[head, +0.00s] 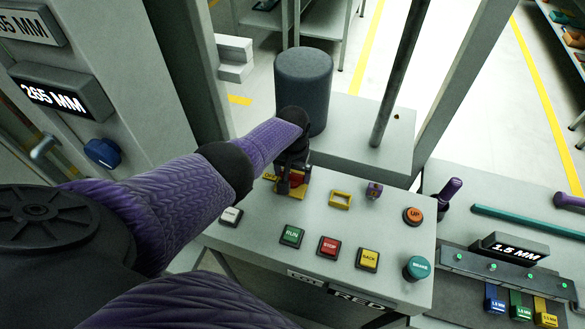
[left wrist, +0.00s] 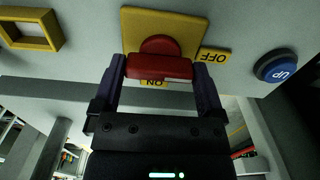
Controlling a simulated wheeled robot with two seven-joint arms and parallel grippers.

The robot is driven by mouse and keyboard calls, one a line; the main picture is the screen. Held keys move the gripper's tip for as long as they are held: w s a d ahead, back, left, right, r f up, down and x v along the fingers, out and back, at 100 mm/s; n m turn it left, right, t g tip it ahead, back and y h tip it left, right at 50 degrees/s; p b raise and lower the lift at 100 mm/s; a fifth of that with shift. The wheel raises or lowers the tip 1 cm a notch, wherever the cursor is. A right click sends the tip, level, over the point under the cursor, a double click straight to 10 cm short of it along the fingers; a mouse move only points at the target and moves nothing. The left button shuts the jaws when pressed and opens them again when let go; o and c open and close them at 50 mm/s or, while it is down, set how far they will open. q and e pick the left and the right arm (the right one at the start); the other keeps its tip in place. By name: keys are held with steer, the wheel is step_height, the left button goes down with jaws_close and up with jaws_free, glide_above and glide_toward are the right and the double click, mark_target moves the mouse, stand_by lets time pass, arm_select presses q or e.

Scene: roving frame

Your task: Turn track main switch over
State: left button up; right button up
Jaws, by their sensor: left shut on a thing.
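The main switch is a red handle (left wrist: 160,62) on a yellow plate (left wrist: 188,22). It stands at the back left of the grey console (head: 268,236), and a bit of its red (head: 296,178) shows below my left gripper (head: 291,176) in the head view. In the left wrist view my left gripper (left wrist: 158,78) is shut on the red handle, one finger at each end. An OFF label (left wrist: 214,55) lies right of the handle and an ON label (left wrist: 154,83) lies just below it, partly covered. My right gripper is not in view.
A dark cylinder (head: 303,85) stands behind the switch. A machine with a display (head: 62,92) stands left.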

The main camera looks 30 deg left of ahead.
mark_target(293, 174)
arm_select(q)
steer(key=shift+w, duration=0.1)
steer(key=o, duration=0.9)
step_height(293, 174, up, 10)
steer(key=p, duration=0.6)
